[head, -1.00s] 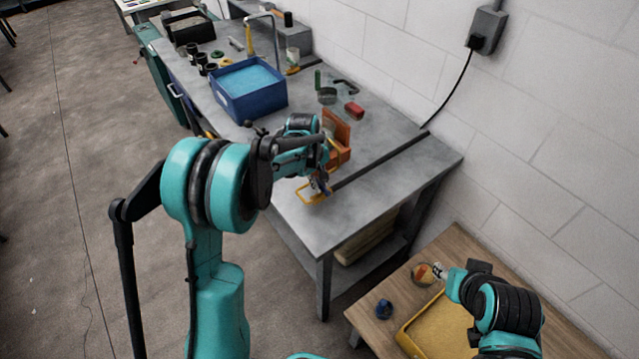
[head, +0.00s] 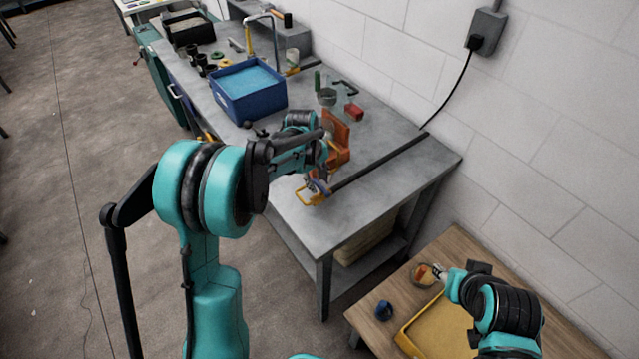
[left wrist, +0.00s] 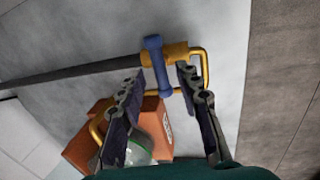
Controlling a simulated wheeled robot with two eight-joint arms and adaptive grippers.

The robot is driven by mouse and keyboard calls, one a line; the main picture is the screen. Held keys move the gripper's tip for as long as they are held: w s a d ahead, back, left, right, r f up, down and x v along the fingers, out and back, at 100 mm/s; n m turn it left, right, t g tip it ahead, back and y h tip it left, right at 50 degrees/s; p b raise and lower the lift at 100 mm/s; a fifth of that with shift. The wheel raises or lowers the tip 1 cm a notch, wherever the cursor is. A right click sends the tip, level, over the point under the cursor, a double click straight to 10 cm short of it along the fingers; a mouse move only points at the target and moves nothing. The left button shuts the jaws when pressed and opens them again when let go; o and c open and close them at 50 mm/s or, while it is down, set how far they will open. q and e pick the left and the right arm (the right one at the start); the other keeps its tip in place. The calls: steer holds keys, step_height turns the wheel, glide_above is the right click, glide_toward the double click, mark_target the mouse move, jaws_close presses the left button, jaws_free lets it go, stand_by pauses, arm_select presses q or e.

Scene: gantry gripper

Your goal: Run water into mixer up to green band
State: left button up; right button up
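A yellow tap (left wrist: 178,52) with a blue lever (left wrist: 157,66) shows ahead of my left gripper (left wrist: 160,82) in the left wrist view. The gripper's two fingers are spread, with the lever in the gap between the tips. It looks empty; contact with the lever cannot be told. The tap also shows in the head view (head: 309,196), at the bench's near corner. An orange body (left wrist: 85,146) stands beside it with a clear, greenish vessel (left wrist: 138,152), partly hidden by a finger. No green band or water level is readable. My right gripper (head: 441,272) is at a small round container (head: 422,276) on the wooden table.
A dark pipe (head: 380,160) runs from the tap across the grey bench (head: 400,185) to the wall. A blue bin (head: 248,101), a red block (head: 354,112) and small tools stand farther back. A yellow tray (head: 408,340) and a blue object (head: 384,310) are on the wooden table.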

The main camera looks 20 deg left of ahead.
arm_select(q)
step_height(320, 180, up, 10)
steer(key=s+a, duration=0.1)
steer(key=shift+s+a+r, duration=0.15)
steer(key=shift+s+r, duration=0.05)
steer(key=shift+s, duration=0.15)
steer(key=shift+s, duration=0.1)
steer(key=s+f+m+t+b, duration=0.1)
steer(key=s+f+m+b, duration=0.1)
steer(key=s, duration=0.6)
steer(key=s+d+f+m+t+y+b, duration=0.1)
steer(key=s+m, duration=0.3)
steer(key=s, duration=0.4)
steer(key=s+f+m+t+b, duration=0.2)
steer(key=s+m+t+b, duration=0.1)
steer(key=s, duration=0.5)
steer(key=shift+d+f+m, duration=0.3)
steer(key=shift+f+m, duration=0.1)
steer(key=shift+m, duration=0.2)
